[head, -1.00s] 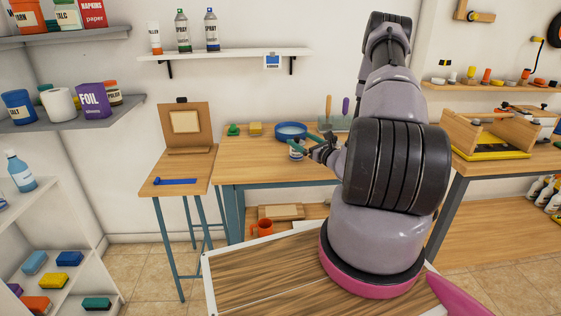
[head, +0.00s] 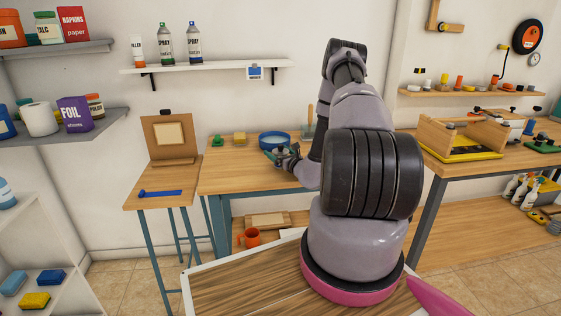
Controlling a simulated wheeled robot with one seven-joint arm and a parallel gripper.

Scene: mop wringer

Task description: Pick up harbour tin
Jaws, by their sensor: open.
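My gripper (head: 274,154) is open over the left workbench, in front of a blue round pan-like thing (head: 274,138). Its teal fingers point to the left, and the arm reaches down to it from the right. I cannot make out a harbour tin for certain in the head view. A small pale labelled container showed at the fingers a second ago; now my gripper covers that spot, and I cannot tell whether the container is between the fingers.
A green thing (head: 217,141) and a yellow block (head: 239,138) stand at the back left of the workbench (head: 225,178). A wooden stand with a blue tool (head: 160,193) is to the left. An orange mug (head: 250,238) is on the lower shelf.

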